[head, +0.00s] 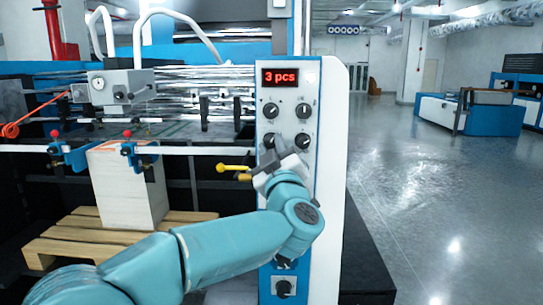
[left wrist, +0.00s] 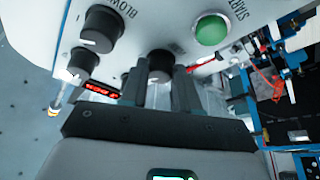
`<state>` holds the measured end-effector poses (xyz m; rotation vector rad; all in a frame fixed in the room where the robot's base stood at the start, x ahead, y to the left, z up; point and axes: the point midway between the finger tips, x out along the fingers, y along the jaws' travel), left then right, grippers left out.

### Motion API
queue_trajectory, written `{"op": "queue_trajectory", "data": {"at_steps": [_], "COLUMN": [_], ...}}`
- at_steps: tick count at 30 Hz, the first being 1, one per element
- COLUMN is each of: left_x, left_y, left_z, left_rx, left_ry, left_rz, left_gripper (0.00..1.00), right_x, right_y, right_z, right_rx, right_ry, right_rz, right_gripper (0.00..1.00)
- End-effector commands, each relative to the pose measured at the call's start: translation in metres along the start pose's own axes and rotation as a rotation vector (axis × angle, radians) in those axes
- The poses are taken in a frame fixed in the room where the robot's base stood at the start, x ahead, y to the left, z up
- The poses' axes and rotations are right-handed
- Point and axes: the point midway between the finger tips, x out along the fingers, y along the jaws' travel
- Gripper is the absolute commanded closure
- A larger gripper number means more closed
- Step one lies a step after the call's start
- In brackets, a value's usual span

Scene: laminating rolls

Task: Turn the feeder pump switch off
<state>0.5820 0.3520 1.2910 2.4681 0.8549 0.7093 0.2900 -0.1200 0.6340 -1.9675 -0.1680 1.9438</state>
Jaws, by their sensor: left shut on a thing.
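The control panel (head: 318,75) stands upright in the head view, with several black knobs below a red "3 pcs" display (head: 280,77). My left gripper (head: 278,152) reaches up to the lower knobs of the panel. In the left wrist view its two dark fingers (left wrist: 160,82) are shut on a black knob (left wrist: 160,60), one finger on each side. The label of this knob is not readable, so I cannot confirm it is the feeder pump switch. A larger knob (left wrist: 102,28) by the text "BLOW" and a green button (left wrist: 211,28) by "START" sit near it. My right gripper is not in view.
A yellow-handled lever (head: 233,168) sticks out left of the panel, close to my gripper. A paper stack (head: 130,190) stands on a wooden pallet (head: 75,238) at the left. Another black knob (head: 284,287) is low on the panel.

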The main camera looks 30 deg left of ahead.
Motion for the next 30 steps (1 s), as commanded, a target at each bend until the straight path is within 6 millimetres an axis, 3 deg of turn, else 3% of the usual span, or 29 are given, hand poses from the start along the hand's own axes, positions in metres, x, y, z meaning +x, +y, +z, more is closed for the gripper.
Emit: {"op": "queue_trajectory", "data": {"at_steps": [15,30], "left_x": [0.0002,0.0003], "left_y": [0.0045,0.0053], "left_z": [0.0002,-0.0004], "left_rx": [-0.355,-0.453], "left_ry": [-0.003,-0.002], "left_rz": [-0.148,-0.188], "left_gripper": [1.0,1.0], "right_x": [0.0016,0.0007], "right_y": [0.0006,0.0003], "right_z": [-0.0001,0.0], "right_rx": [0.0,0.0], "right_ry": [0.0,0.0], "right_rz": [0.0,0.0], "right_gripper": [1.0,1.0]}}
